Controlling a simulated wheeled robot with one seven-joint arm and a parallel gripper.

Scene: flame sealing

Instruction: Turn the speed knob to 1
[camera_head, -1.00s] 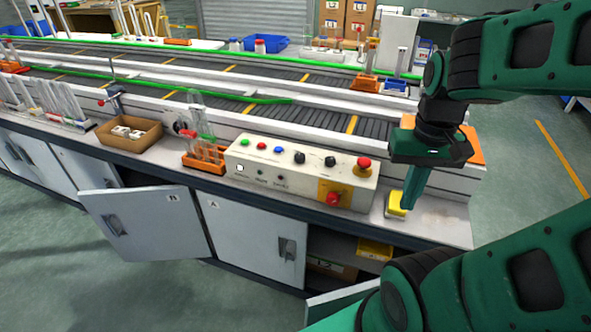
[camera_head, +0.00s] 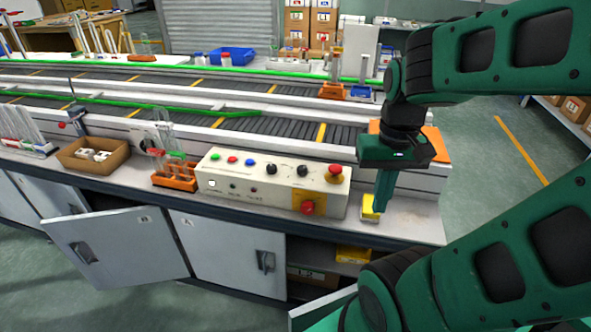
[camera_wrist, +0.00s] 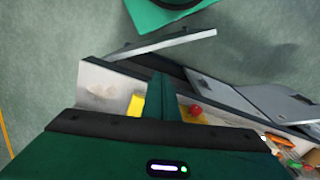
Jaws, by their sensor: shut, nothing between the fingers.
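The cream control box (camera_head: 225,187) stands on the counter. It has green, red and blue buttons, two black knobs (camera_head: 272,169) (camera_head: 302,170), a red mushroom button (camera_head: 335,171) and a red knob (camera_head: 308,207) on a yellow plate. I cannot tell which black knob is for speed, nor read the labels or settings. My gripper (camera_head: 381,208) is shut and empty, pointing down just right of the box, apart from the knobs. In the wrist view the shut fingers (camera_wrist: 161,92) show, and a red button (camera_wrist: 195,109) lies to their right; most of the box is hidden.
A small yellow block (camera_head: 370,211) sits right beside my fingertips. An orange rack of tubes (camera_head: 174,178) stands left of the box, and a cardboard tray (camera_head: 93,155) farther left. The conveyor (camera_head: 275,131) runs behind. Cabinet doors (camera_head: 115,245) hang open below.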

